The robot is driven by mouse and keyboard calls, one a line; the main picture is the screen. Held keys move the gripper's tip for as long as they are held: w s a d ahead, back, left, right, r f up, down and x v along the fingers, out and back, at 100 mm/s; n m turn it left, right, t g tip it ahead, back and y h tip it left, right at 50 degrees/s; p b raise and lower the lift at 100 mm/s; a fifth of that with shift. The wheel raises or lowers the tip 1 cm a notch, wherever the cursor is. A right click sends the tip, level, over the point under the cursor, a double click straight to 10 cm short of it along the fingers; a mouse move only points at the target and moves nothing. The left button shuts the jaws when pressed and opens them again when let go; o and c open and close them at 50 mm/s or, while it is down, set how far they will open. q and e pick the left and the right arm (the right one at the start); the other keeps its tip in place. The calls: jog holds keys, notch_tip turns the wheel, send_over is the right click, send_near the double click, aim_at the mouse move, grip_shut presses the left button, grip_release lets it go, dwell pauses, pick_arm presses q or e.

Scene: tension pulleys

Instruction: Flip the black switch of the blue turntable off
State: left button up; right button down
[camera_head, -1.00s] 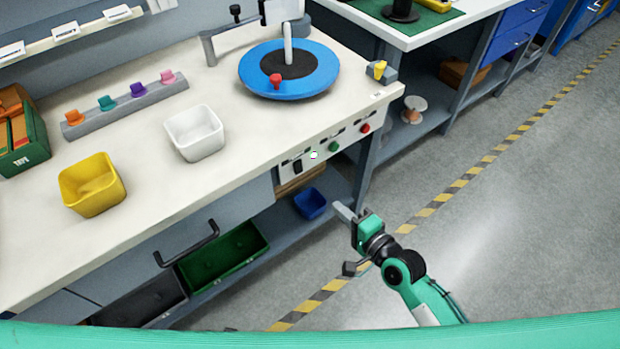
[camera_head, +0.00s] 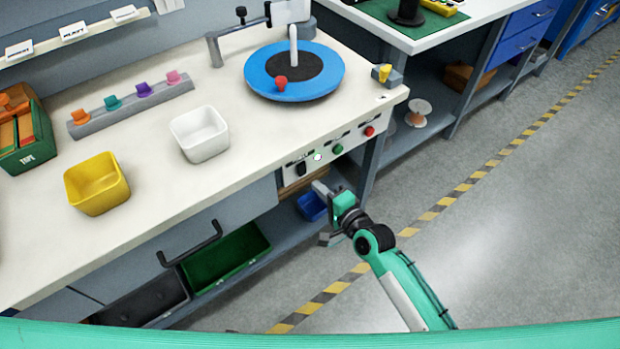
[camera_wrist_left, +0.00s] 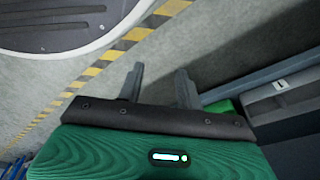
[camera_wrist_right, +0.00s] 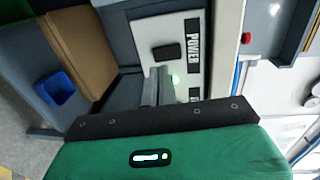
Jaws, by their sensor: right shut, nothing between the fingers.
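The blue turntable (camera_head: 263,86) stands on the bench top, with a black centre and a red knob on it. The black switch (camera_head: 301,169) is on the white panel on the bench front. In the right wrist view the black switch (camera_wrist_right: 167,51) sits beside the word POWER, just beyond my fingertips; I cannot tell which way it is tipped. My right gripper (camera_head: 318,187) is shut and empty, below and slightly right of the switch in the head view. Its fingers (camera_wrist_right: 155,72) appear apart from the switch. My left gripper (camera_wrist_left: 161,76) is open and empty over the floor.
The panel also has a small pale light (camera_head: 318,157), a green button (camera_head: 338,149) and a red button (camera_head: 370,131). Below is a shelf with a blue bin (camera_head: 311,207). A drawer handle (camera_head: 189,243) sticks out to the left. The floor aisle at right is clear.

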aim_at(303, 172)
jog(key=x, duration=0.4)
jog(key=shift+w+a, duration=0.15)
jog(key=shift+w, duration=0.1)
pick_arm(q)
jog(key=shift+f, duration=0.15)
pick_arm(e)
jog(key=shift+f, duration=0.1)
jog(key=b, duration=0.2)
jog(key=shift+w+a+t+y+b, duration=0.2)
jog(key=shift+t+y+b, duration=0.1)
jog(key=shift+t+b, duration=0.1)
pick_arm(q)
jog(key=w+d+r, duration=0.1)
jog(key=w+r, duration=0.2)
jog(key=r, duration=0.4)
jog(key=shift+d, duration=0.15)
